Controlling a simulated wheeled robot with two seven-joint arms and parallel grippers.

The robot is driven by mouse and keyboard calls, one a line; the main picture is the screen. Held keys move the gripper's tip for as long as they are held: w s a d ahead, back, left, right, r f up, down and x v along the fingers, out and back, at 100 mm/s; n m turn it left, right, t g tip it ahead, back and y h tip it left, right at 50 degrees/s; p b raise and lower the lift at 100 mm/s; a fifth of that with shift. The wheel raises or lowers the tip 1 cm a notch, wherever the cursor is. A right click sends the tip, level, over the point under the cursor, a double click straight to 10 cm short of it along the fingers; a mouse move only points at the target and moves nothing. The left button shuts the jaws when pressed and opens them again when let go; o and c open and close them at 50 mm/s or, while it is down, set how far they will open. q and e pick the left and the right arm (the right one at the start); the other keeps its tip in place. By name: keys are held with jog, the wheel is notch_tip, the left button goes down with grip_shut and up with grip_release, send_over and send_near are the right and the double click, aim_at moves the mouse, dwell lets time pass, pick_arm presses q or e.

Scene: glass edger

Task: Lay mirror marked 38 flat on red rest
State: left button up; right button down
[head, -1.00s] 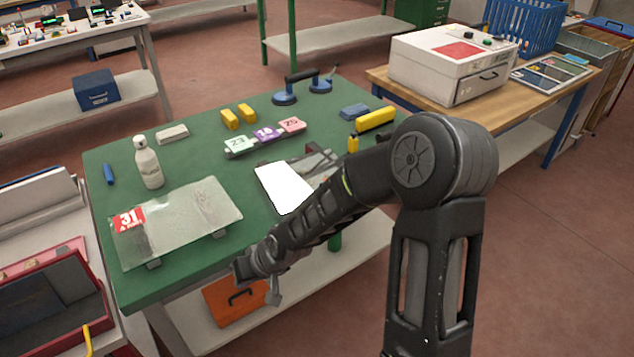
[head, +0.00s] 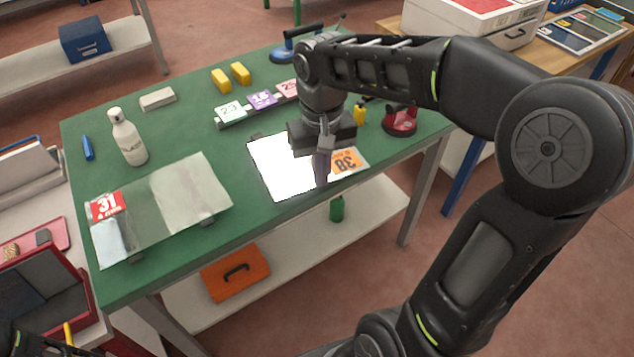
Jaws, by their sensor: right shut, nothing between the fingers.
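The mirror marked 38 (head: 277,168) lies on the green table near its front edge, bright white on its left part. Its orange label 38 (head: 347,162) shows at its right end. My right gripper (head: 322,180) points down over the mirror, shut and empty, between the white part and the label. It hides part of the mirror, and I cannot tell if its tips touch it. My left gripper is not clearly visible.
A glass pane marked 31 (head: 170,205) lies at the left of the table, near a white bottle (head: 128,138). Number tags (head: 262,99) stand behind the mirror. A red-and-black tool (head: 400,121) and yellow bottle (head: 360,113) are to its right.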

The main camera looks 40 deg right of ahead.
jog(key=shift+w+d+f+p, duration=0.2)
jog(key=shift+w+f, duration=0.45)
jog(key=shift+f, duration=1)
jog(key=shift+w+d+f+p, duration=0.2)
jog(key=shift+w+f, duration=0.4)
jog(key=shift+f, duration=1.05)
jog(key=shift+w+d+f+p, duration=0.2)
jog(key=shift+w+f, duration=0.45)
jog(key=shift+f, duration=1)
